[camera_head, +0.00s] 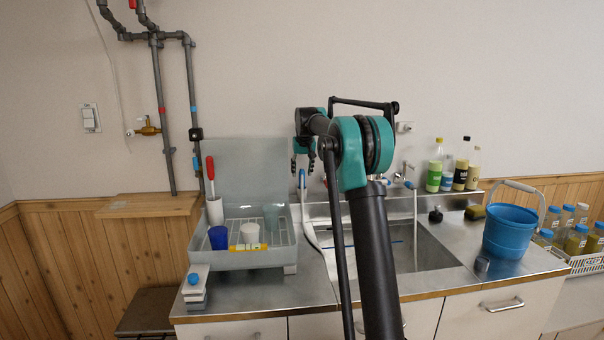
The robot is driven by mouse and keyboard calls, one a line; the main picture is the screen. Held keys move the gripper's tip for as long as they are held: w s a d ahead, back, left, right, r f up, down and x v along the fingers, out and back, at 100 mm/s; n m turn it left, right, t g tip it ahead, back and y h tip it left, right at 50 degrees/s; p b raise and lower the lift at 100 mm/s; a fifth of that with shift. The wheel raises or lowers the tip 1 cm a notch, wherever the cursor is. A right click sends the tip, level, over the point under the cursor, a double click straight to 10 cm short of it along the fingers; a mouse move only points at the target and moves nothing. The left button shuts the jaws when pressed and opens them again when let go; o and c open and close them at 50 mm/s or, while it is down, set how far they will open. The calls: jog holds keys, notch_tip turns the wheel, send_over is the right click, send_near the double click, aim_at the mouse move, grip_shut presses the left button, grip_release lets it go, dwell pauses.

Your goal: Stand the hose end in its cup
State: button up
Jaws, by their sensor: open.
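Which cup belongs to the hose is not clear. A blue cup (218,238), a white cup (250,233) and a teal cup (271,217) stand in the dish rack. My arm hides part of the sink.
The dish rack (240,261) fills the counter left of the sink (432,255). A blue bucket (509,234) stands at the right. Several bottles (460,166) line the back ledge, near a tap (404,176).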

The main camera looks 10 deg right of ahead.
jog(key=shift+v, duration=1.1)
